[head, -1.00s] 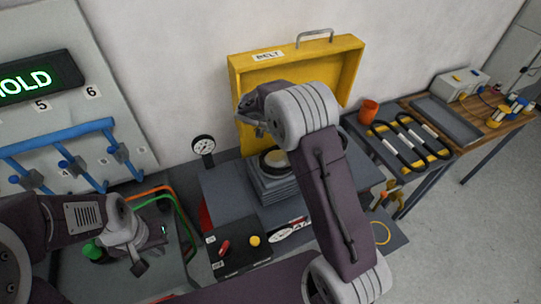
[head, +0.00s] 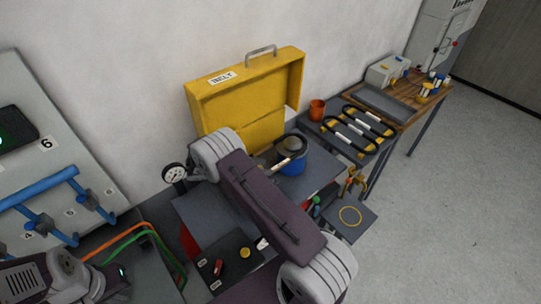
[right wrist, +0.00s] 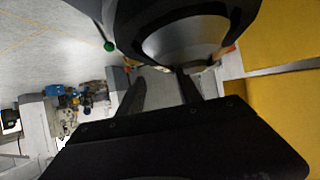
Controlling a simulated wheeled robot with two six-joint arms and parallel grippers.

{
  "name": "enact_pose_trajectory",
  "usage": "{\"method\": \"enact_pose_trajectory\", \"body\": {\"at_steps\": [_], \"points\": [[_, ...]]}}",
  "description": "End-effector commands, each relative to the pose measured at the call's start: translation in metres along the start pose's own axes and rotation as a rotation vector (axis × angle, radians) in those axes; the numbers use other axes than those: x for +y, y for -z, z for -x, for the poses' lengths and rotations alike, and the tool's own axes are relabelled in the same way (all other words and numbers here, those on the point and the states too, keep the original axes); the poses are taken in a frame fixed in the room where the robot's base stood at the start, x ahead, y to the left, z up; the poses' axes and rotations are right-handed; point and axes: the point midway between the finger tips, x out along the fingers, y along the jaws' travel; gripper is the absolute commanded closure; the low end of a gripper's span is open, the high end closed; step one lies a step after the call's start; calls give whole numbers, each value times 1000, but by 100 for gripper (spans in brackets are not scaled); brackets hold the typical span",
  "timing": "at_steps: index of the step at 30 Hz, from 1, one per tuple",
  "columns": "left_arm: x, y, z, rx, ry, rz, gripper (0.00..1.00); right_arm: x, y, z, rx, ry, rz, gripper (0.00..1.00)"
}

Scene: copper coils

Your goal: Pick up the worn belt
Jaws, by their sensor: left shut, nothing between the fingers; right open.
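A dark band (head: 297,146) with a pale patch runs around a round top and a blue drum (head: 292,168) in front of the yellow case (head: 245,95); I cannot tell for sure that it is the worn belt. In the right wrist view a large black rounded body (right wrist: 240,12) with a grey face fills the top. My right gripper (right wrist: 160,92) is open below it, nothing seen between its fingers; in the head view my right arm hides it. My left gripper (head: 120,290) is at the lower left, shut and empty, away from the drum.
Black loops with white bands (head: 357,128) lie on a rack behind, beside an orange cup (head: 317,108). A control box (head: 228,262) and a gauge (head: 174,174) stand near my right arm. A plate with a yellow ring (head: 350,216) is at right. The floor at right is clear.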

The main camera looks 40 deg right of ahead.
Motion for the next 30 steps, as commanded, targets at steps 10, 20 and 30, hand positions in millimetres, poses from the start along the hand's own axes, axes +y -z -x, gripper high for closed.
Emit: {"method": "enact_pose_trajectory", "body": {"at_steps": [10, 20, 30], "points": [[1, 3, 32, 0, 0, 0, 100, 0, -1, -49, -1, -2, 0, 58], [1, 3, 30, 0, 0, 0, 100, -1, -2, -51, -1, 0, -1, 89], [1, 3, 30, 0, 0, 0, 100, 0, -2, -51, 0, -2, -2, 100]]}}
